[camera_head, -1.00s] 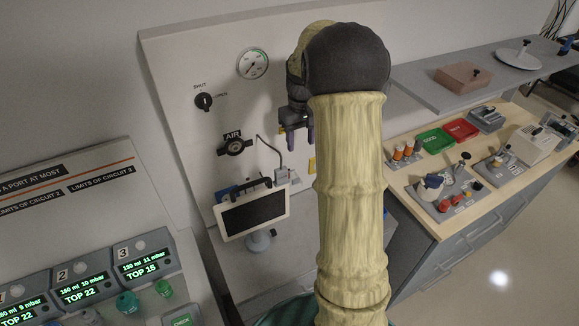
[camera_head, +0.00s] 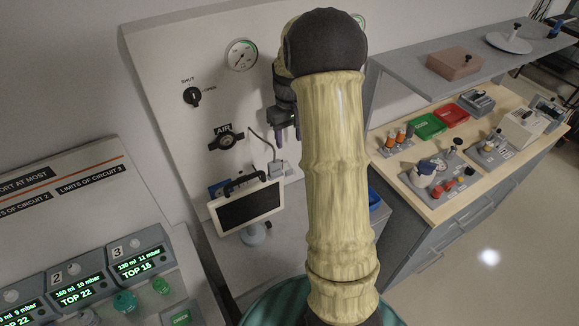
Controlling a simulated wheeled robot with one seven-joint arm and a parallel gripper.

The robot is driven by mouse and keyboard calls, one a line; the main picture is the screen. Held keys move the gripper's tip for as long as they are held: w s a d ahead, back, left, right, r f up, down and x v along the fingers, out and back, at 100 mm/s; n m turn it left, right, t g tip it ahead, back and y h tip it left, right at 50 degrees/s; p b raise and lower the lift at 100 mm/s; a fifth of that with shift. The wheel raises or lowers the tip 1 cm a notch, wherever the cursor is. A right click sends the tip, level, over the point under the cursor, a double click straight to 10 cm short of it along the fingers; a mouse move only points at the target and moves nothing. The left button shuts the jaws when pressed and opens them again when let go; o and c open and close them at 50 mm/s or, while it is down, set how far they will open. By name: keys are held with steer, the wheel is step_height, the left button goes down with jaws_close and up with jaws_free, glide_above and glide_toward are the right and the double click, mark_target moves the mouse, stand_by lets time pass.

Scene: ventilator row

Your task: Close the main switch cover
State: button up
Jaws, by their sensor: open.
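My gripper (camera_head: 288,134) hangs in front of the white wall panel (camera_head: 180,60), with its dark purple fingers pointing down. It is open, and nothing shows between the fingers. A small light grey switch box (camera_head: 275,168) with a thin dark lever or cable sits below the fingers, apart from them. I cannot tell for sure whether this is the main switch or how its cover stands. My pale, bamboo-like arm hides the panel to the right of the gripper.
A framed dark screen (camera_head: 247,206) stands below the gripper. A gauge (camera_head: 242,55), a shut/open knob (camera_head: 193,96) and an AIR valve (camera_head: 226,138) are on the panel. Ventilator units (camera_head: 140,258) stand at lower left. A workbench (camera_head: 440,212) with trays is at right.

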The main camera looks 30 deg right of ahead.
mark_target(290, 170)
step_height(290, 170, down, 12)
steer(key=p, duration=0.3)
steer(key=shift+f, duration=0.15)
steer(key=shift+d+f, duration=0.1)
steer(key=shift+f, duration=0.55)
steer(key=shift+s+r, duration=0.1)
steer(key=c, duration=1)
